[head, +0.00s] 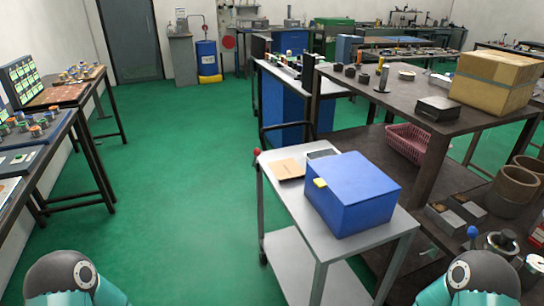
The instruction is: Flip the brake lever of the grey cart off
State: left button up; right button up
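The grey cart (290,252) stands ahead of me, right of the middle, with a light top, a lower shelf and a dark push handle (272,130) at its far end. A small red knob (257,152) shows at the cart's far left corner, beside the handle; it looks like the end of the brake lever. The lever's arm and its exact angle are too small to tell. Parts of both my arms show at the bottom corners, well apart from the cart. Neither gripper is in view.
A blue box (352,195) with a yellow latch, a brown card (287,168) and a dark flat item lie on the cart. A dark workbench (400,97) with a cardboard box (493,80) stands close on the right. Green floor (165,190) left of the cart is clear.

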aim_at(257, 152)
jog(key=u, duration=0.2)
jog(key=i, duration=0.85)
jog(key=z, duration=0.15)
jog(key=k, duration=0.75)
jog(key=z, duration=0.6)
jog(key=i, duration=1)
